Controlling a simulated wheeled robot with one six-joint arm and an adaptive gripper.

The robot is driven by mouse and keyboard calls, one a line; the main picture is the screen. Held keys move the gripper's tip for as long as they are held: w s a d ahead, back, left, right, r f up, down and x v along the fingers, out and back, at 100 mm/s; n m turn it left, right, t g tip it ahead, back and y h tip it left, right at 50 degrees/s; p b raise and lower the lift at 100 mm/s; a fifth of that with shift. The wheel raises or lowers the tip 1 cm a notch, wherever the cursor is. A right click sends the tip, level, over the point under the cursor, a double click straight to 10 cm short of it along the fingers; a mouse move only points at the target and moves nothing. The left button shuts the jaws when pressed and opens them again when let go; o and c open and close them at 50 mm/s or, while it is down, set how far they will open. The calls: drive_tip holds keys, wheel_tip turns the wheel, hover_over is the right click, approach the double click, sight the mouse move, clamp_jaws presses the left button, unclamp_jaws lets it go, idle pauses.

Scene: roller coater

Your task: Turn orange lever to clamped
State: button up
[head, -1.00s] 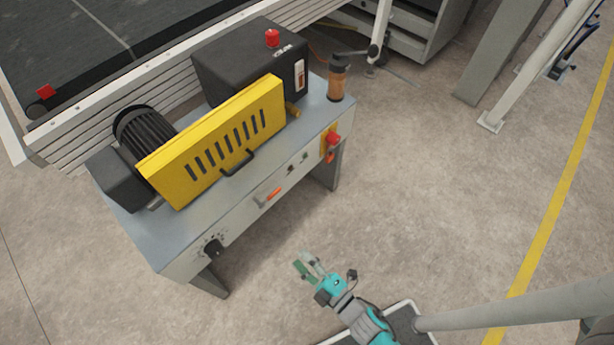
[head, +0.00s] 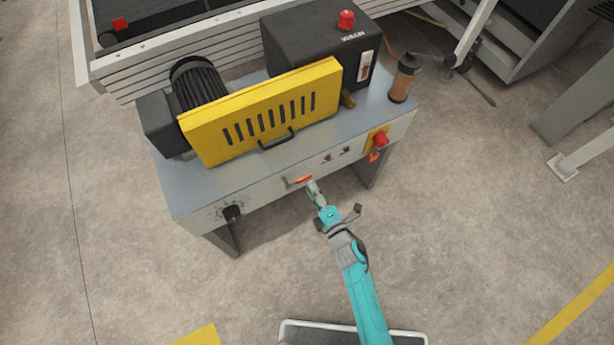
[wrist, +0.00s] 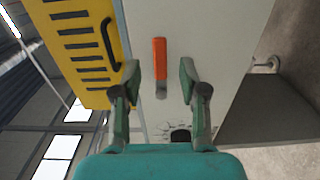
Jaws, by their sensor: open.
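The orange lever (head: 303,179) is on the front panel (head: 262,196) of the grey machine. In the head view it lies roughly along the panel's length, and my gripper partly overlaps its right side. In the wrist view the orange lever (wrist: 160,62) stands upright in the picture, with a grey end at its lower side. My gripper (head: 312,186) reaches up to the panel front. In the wrist view my gripper (wrist: 160,78) is open, with one finger on each side of the lever and a gap on both sides. Contact does not show.
A yellow guard (head: 262,112) with a black handle (head: 277,139) sits above the panel. A black knob (head: 232,212) is left of the lever. A red button (head: 380,139) and small switches (head: 336,154) are to the right.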

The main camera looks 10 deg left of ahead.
sight(305, 177)
drive_tip(key=shift+x, duration=2.6)
clamp_jaws()
